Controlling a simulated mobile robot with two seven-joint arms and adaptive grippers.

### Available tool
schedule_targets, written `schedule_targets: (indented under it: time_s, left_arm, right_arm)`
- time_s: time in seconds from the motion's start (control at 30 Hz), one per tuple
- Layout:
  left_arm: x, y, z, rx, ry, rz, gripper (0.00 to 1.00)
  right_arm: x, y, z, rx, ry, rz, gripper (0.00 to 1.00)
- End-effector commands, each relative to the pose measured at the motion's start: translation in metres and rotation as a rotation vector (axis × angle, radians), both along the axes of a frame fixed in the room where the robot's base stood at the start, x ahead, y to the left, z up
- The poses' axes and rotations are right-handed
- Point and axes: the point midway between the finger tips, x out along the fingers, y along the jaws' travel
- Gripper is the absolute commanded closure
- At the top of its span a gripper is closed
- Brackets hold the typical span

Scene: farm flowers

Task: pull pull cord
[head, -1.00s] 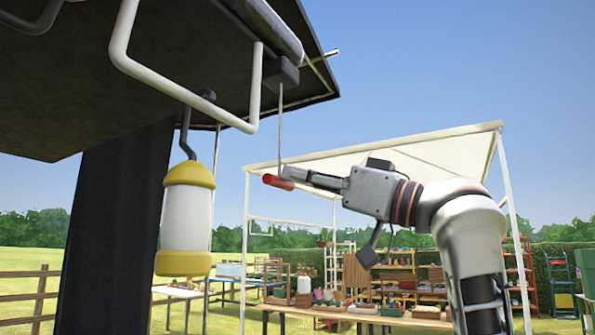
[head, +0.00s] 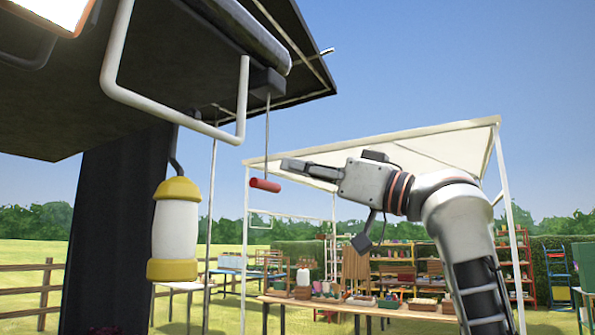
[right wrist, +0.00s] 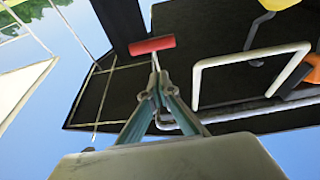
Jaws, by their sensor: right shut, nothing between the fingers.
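The pull cord's red handle (head: 265,185) hangs level on a thin cord (head: 267,125) from a dark box under the canopy's edge. My right gripper (head: 284,165) is shut and empty, just right of the cord and slightly above the handle in the head view. A small gap shows between the fingertips and the handle there. In the right wrist view the red handle (right wrist: 152,45) lies just beyond the closed fingertips (right wrist: 155,72). My left gripper is not in view.
A white bent bar (head: 175,122) hangs under the dark canopy (head: 90,110), left of the cord. A yellow and white lantern (head: 176,230) hangs lower left. A lit panel (head: 50,12) shows at upper left. A table with goods (head: 350,303) stands behind. Open air surrounds the handle.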

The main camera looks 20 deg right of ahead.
Motion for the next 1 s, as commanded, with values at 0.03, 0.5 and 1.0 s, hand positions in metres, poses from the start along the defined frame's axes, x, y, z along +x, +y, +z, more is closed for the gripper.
schedule_targets:
  time_s: [0.03, 0.5, 1.0]
  left_arm:
    - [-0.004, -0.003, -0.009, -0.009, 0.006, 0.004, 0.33]
    - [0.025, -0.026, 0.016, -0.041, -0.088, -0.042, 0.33]
    - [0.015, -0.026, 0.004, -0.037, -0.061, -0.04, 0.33]
  right_arm:
    - [-0.011, -0.011, -0.008, -0.002, -0.006, -0.008, 1.0]
    - [-0.067, -0.054, -0.033, 0.0, -0.003, -0.004, 1.0]
    - [-0.073, -0.057, -0.034, 0.0, -0.003, -0.002, 1.0]
